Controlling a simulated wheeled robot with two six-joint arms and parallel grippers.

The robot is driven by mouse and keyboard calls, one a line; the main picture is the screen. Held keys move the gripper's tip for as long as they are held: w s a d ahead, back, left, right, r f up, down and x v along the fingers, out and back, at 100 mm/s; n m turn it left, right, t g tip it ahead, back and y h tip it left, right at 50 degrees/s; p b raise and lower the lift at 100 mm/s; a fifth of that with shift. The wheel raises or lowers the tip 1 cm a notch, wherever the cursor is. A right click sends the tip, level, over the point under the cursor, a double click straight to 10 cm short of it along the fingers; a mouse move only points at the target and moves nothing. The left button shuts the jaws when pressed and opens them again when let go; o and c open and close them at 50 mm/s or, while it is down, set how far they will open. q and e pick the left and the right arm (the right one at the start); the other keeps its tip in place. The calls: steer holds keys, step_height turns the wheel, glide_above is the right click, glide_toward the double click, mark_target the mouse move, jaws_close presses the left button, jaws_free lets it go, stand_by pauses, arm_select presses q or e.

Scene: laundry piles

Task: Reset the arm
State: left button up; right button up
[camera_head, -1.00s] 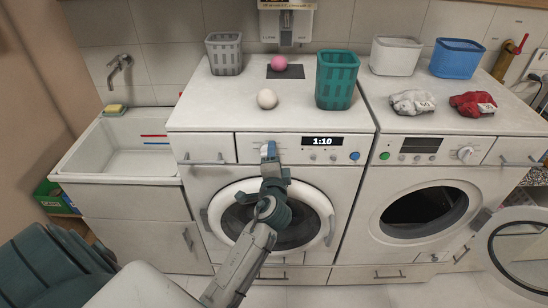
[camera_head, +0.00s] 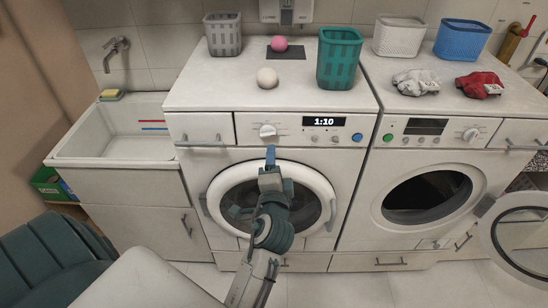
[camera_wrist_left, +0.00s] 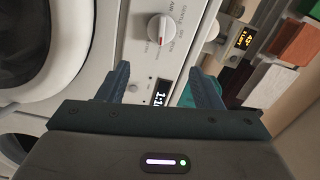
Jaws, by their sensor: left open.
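My left gripper (camera_head: 270,158) is in front of the left washing machine (camera_head: 220,160), below its dial (camera_head: 267,130) and over the top of its round door (camera_head: 240,205). In the left wrist view the two fingers (camera_wrist_left: 158,85) stand apart with nothing between them. The dial (camera_wrist_left: 160,29) shows beyond them, and the display (camera_wrist_left: 160,97), reading 1:10 in the head view, shows between them. The gripper appears apart from the machine front. My right gripper is not in view.
On top stand a grey basket (camera_head: 224,36), a teal basket (camera_head: 339,60), a white ball (camera_head: 267,78) and a pink ball (camera_head: 279,44). The right machine has its door (camera_head: 520,240) swung open. White cloth (camera_head: 416,82) and red cloth (camera_head: 480,84) lie above it. A sink (camera_head: 115,130) is at left.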

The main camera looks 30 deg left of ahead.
arm_select(q)
steer(key=shift+s+d, duration=0.15)
steer(key=shift+s, duration=0.15)
stand_by(0.4)
